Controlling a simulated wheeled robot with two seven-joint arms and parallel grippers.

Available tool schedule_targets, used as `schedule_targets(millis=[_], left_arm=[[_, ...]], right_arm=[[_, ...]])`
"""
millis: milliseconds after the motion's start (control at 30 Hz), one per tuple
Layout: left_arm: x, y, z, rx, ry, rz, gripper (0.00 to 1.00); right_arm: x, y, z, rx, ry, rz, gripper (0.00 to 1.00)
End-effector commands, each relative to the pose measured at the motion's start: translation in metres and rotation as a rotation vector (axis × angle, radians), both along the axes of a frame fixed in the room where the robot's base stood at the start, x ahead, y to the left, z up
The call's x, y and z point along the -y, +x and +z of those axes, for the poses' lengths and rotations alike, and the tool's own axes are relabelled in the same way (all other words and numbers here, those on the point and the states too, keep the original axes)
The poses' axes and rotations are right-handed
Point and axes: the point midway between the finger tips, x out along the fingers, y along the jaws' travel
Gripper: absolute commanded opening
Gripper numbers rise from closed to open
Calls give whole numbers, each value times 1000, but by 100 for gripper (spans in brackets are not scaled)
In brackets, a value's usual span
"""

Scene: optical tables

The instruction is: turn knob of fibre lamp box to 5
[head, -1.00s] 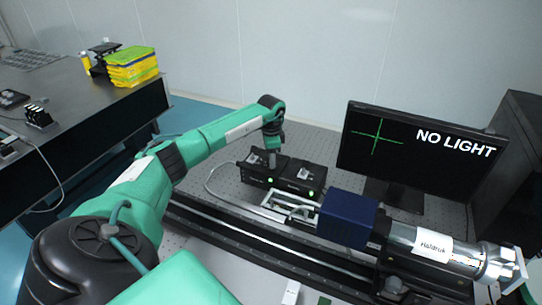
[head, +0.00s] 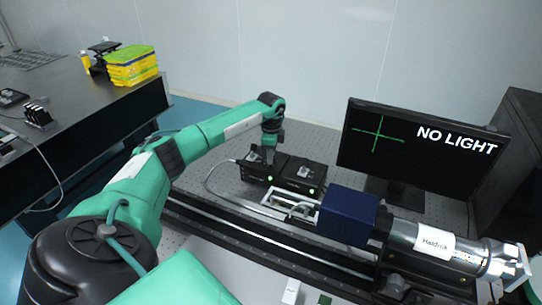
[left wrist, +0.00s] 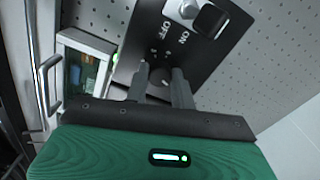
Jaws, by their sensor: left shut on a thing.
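Two black boxes with small green lights stand side by side on the perforated table; the left box (head: 256,174) and the right box (head: 303,174) show in the head view. My left gripper (head: 269,158) reaches down onto the left box's top. In the left wrist view, my left gripper (left wrist: 161,80) has its two grey fingers shut on the small dark knob (left wrist: 160,74) of the black panel (left wrist: 158,40). The panel bears ON and OFF marks and a switch (left wrist: 209,20). The knob's scale is mostly hidden, so its setting cannot be read. My right gripper is not in view.
A monitor (head: 420,150) reading NO LIGHT stands behind right. A rail (head: 240,235) with a blue block (head: 347,217) and a silver cylinder (head: 432,243) runs in front of the boxes. A metal-framed unit (left wrist: 85,65) sits beside the panel.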

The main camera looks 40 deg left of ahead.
Motion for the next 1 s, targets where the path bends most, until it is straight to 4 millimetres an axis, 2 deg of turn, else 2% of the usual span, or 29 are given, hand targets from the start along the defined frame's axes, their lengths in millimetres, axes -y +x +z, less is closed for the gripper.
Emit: schedule_targets(millis=[400,1000], left_arm=[[0,1,-1,2,1,-397,2],[0,1,-1,2,0,-967,2]], right_arm=[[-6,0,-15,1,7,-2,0],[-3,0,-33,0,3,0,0]])
